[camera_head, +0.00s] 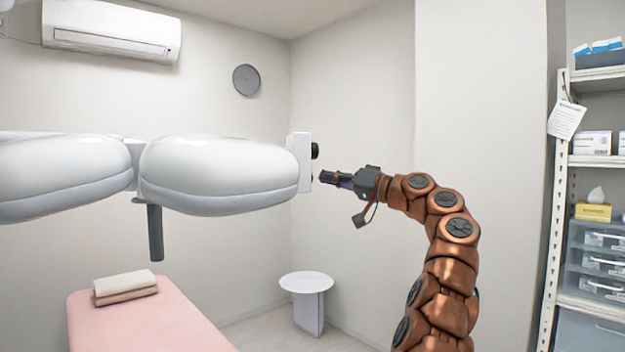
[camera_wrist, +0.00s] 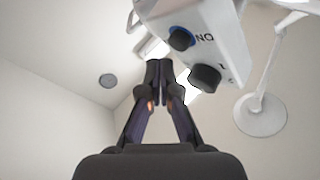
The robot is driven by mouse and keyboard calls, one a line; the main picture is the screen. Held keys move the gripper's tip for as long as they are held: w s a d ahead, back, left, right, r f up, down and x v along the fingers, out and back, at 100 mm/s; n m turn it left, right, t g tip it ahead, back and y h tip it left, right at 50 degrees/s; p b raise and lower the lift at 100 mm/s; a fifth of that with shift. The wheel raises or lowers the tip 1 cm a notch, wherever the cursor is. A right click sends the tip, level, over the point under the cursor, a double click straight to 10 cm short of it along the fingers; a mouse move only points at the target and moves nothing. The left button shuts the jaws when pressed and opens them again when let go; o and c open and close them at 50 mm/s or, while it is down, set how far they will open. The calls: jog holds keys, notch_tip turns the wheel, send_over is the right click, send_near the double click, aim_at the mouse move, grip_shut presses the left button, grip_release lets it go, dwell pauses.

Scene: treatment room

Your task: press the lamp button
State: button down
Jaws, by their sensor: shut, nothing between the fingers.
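The large white lamp (camera_head: 215,172) hangs at the left and middle of the head view. A white control box (camera_head: 303,162) sits on its right end, with a black knob (camera_head: 315,150) sticking out. In the wrist view, the box shows a dark button with a blue ring (camera_wrist: 181,39) beside letters that look like an upside-down ON, and a black knob (camera_wrist: 205,78) below it. My gripper (camera_head: 323,177) is shut and empty, just right of the box and a little below the knob. In the wrist view its fingertips (camera_wrist: 159,70) appear left of and below the button; contact is not visible.
A dark handle (camera_head: 155,232) hangs under the lamp. A pink bed (camera_head: 145,325) with folded towels (camera_head: 125,287) lies below left. A small round white table (camera_head: 307,284) stands below. A stocked shelf (camera_head: 590,160) stands at right. The air around my gripper's right side is clear.

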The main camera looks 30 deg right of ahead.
jog(key=shift+a, duration=0.1)
dwell(0.5)
jog(key=shift+w+a+b, duration=0.1)
jog(key=shift+a+b, duration=0.3)
jog(key=shift+a+b, duration=0.3)
jog(key=shift+a, duration=0.1)
dwell(0.8)
jog(key=shift+d+p, duration=0.8)
jog(key=shift+d, duration=0.1)
